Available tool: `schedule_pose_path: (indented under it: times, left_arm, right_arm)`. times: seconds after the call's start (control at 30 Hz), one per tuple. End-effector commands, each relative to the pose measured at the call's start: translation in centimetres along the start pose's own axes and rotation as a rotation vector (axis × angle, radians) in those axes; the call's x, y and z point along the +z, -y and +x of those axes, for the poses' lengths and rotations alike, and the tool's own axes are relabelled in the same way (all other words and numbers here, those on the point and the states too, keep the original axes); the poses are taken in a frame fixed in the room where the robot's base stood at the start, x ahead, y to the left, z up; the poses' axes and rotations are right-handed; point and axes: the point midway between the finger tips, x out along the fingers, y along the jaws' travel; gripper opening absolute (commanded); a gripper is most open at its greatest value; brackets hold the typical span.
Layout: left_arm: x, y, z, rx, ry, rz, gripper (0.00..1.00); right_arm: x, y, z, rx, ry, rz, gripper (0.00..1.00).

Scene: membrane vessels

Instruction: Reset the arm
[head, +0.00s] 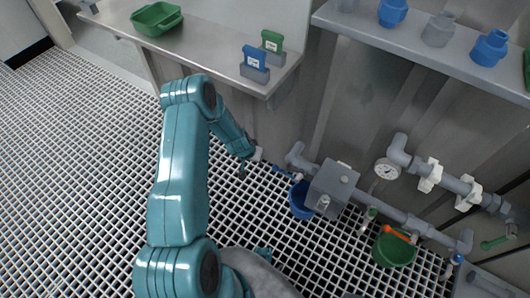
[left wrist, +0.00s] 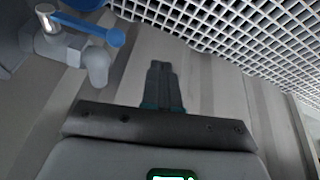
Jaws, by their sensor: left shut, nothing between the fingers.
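My left arm, teal, rises from the bottom of the head view and bends down at its elbow toward the pipework. My left gripper (head: 246,164) is small and partly hidden there, above the grated floor just left of the pipe's end. In the left wrist view its dark fingers (left wrist: 161,72) are together with nothing between them. They point at a bare grey wall panel and touch nothing that I can see. My right gripper is not in view.
A valve with a blue handle (left wrist: 88,28) is close by in the left wrist view. Pipework carries a grey box (head: 332,188) and a gauge (head: 387,169). Blue (head: 301,200) and green (head: 393,249) buckets stand below. The grated floor (head: 75,160) at left is clear.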

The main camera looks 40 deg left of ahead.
Motion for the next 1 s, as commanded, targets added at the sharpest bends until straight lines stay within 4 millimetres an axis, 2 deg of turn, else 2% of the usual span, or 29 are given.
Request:
schedule_pose_path:
  times: [0.27, 0.37, 0.4, 0.47, 0.5, 0.57, 0.6, 0.7, 0.83, 0.93, 1.0]
  left_arm:
    - [-0.6, -1.0, -0.1, 0.007, -0.003, 0.010, 0.00]
    - [-1.9, -4.2, -0.3, 0.036, -0.019, 0.062, 0.00]
    - [-2.2, -6.5, -0.6, 0.059, -0.020, 0.098, 0.00]
    - [-1.0, -10.7, -1.1, 0.109, 0.007, 0.168, 0.00]
    - [0.5, -13.6, -1.7, 0.145, 0.035, 0.225, 0.00]
    - [3.5, -17.6, -2.9, 0.196, 0.081, 0.303, 0.00]
    - [5.8, -19.7, -3.8, 0.225, 0.114, 0.342, 0.00]
    - [11.4, -23.4, -6.4, 0.281, 0.198, 0.403, 0.00]
    - [17.9, -25.3, -9.8, 0.322, 0.303, 0.425, 0.00]
    - [22.3, -25.3, -12.3, 0.334, 0.383, 0.397, 0.00]
    - [25.1, -24.5, -14.1, 0.329, 0.442, 0.332, 0.00]
  right_arm:
    - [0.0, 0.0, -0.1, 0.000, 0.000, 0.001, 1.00]
    - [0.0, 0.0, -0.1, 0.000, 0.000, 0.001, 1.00]
    - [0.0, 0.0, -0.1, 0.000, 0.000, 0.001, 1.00]
    - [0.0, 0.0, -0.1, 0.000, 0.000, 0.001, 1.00]
    - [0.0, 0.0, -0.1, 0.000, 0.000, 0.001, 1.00]
    - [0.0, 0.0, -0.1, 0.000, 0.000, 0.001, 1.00]
    - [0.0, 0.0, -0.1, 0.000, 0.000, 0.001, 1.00]
    - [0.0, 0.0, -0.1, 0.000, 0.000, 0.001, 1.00]
    - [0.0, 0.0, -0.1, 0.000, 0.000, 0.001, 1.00]
    - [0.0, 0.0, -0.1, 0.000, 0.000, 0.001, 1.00]
    - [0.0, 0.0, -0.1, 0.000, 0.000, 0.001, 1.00]
